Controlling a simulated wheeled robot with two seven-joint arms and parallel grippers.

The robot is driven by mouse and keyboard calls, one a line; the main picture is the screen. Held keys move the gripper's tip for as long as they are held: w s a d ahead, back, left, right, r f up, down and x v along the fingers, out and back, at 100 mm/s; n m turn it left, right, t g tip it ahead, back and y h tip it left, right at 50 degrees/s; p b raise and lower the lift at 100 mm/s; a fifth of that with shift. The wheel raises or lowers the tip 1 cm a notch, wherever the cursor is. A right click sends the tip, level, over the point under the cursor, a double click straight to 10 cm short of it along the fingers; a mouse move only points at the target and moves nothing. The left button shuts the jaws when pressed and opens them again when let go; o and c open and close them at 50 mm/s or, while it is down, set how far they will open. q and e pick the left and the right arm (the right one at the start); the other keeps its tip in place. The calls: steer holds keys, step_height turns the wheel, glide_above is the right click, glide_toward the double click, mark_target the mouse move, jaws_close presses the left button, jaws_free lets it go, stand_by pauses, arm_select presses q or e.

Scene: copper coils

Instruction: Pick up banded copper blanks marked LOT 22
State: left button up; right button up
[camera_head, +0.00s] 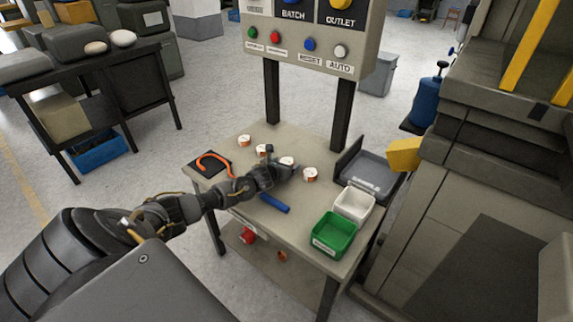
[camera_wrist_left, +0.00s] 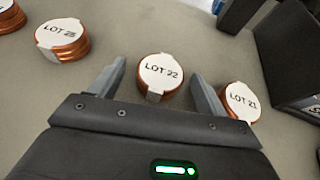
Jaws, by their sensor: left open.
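A banded copper blank labelled LOT 22 (camera_wrist_left: 161,74) sits on the table, white label up, copper edge showing. It appears in the head view (camera_head: 287,161), partly behind my gripper. My left gripper (camera_wrist_left: 158,72) is open, its two fingers reaching toward either side of this blank; nothing is held. In the head view the left gripper (camera_head: 283,170) is low over the table. A blank labelled LOT 21 (camera_wrist_left: 240,102) sits just right of the right finger. Another blank (camera_wrist_left: 62,39), its label number hard to read, sits left. My right gripper is not in view.
On the table (camera_head: 240,210) are a green bin (camera_head: 335,234), a white bin (camera_head: 354,203), a grey tray (camera_head: 368,174), a blue cylinder (camera_head: 274,203) and an orange hook-shaped item (camera_head: 213,160). A control panel (camera_head: 310,42) stands behind; a large machine (camera_head: 470,150) is right.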

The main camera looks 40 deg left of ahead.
arm_select(q)
steer(key=c, duration=1.2)
steer(key=shift+r, duration=0.1)
